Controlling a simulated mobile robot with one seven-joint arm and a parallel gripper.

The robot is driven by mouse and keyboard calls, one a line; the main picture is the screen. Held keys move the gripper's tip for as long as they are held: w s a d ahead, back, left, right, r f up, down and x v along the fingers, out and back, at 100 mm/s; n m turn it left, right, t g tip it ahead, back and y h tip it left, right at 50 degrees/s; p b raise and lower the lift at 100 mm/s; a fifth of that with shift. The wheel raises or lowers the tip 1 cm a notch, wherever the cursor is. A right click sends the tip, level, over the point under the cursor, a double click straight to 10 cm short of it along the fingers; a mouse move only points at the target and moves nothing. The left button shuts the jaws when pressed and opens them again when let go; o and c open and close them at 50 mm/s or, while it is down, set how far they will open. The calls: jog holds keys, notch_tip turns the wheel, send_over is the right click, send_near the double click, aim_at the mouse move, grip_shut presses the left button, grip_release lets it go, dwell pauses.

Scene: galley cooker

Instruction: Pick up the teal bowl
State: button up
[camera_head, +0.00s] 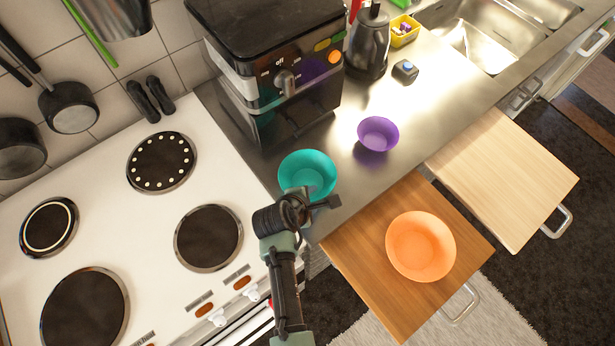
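The teal bowl (307,171) stands upright on the metal counter, just right of the white stove and in front of the black appliance. My gripper (322,203) is at the near edge of the bowl and overlaps its lower rim in the picture. I cannot tell whether it touches the bowl. The arm and wrist hide the gripper's fingers in part, so whether they are open or shut does not show. The inside of the bowl looks empty.
A purple bowl (378,134) stands on the counter to the right. An orange bowl (420,246) sits on a pulled-out wooden board (360,262). The black appliance (275,75) stands close behind the teal bowl. The stove (110,214) lies left; a kettle (369,45) stands farther back.

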grip_shut()
dwell(1.4)
